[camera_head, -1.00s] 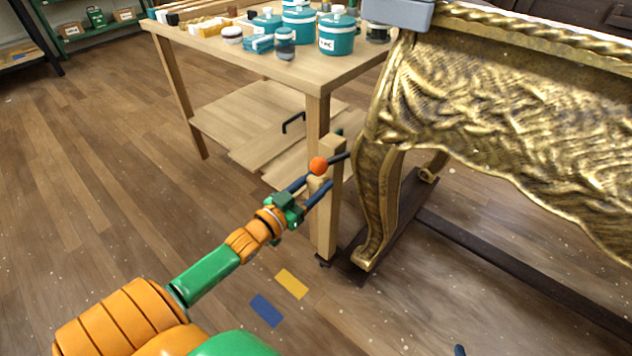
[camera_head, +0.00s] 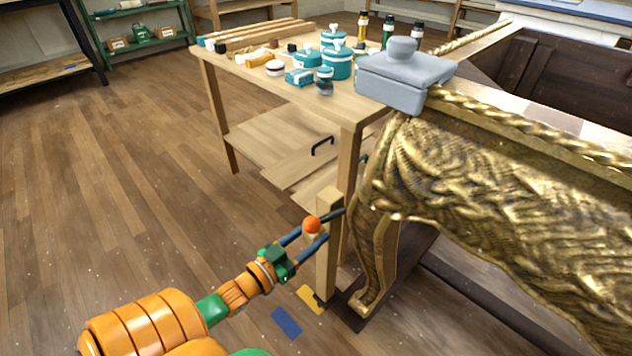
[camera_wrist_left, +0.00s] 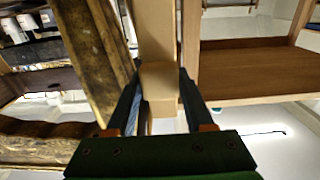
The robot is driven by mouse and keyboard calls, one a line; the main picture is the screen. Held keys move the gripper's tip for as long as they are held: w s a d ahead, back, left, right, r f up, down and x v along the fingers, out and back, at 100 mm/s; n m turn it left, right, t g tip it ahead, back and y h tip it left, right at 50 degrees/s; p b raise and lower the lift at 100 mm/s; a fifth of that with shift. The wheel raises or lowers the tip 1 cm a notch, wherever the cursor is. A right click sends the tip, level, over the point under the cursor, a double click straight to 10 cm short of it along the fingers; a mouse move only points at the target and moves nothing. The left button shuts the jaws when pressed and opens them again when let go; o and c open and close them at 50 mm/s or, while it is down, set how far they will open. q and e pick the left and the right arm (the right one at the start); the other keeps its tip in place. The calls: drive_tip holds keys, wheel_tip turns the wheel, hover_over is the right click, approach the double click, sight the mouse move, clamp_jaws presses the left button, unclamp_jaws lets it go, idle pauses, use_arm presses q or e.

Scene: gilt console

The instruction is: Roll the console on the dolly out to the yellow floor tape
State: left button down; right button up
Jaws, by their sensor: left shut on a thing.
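The gilt carved console (camera_head: 480,185) fills the right side of the head view. Its near leg (camera_head: 372,265) stands on the dark dolly (camera_head: 350,314), which has a pale upright wooden post (camera_head: 327,265) at its end. My left gripper (camera_head: 322,228) is shut on this post, with an orange ball beside the fingers. In the left wrist view the post (camera_wrist_left: 158,40) runs between the two dark fingers, with gilt carving (camera_wrist_left: 92,50) to its left. A yellow tape piece (camera_head: 309,298) lies on the floor by the post's foot. My right gripper is out of view.
A wooden workbench (camera_head: 275,85) with teal pots and jars stands close behind the post and console leg. A grey lidded box (camera_head: 403,75) seems to rest on the console's corner. A blue tape piece (camera_head: 286,322) lies near the yellow one. Floor at left is clear.

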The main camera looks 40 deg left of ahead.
use_arm(q)
drive_tip(key=shift+c, duration=1.4)
unclamp_jaws()
drive_tip(key=shift+s, duration=0.35)
drive_tip(key=s+p, duration=0.1)
drive_tip(key=s, duration=0.5)
drive_tip(key=shift+s+a+p, duration=0.2)
drive_tip(key=shift+a+p, duration=0.05)
drive_tip(key=shift+p, duration=0.1)
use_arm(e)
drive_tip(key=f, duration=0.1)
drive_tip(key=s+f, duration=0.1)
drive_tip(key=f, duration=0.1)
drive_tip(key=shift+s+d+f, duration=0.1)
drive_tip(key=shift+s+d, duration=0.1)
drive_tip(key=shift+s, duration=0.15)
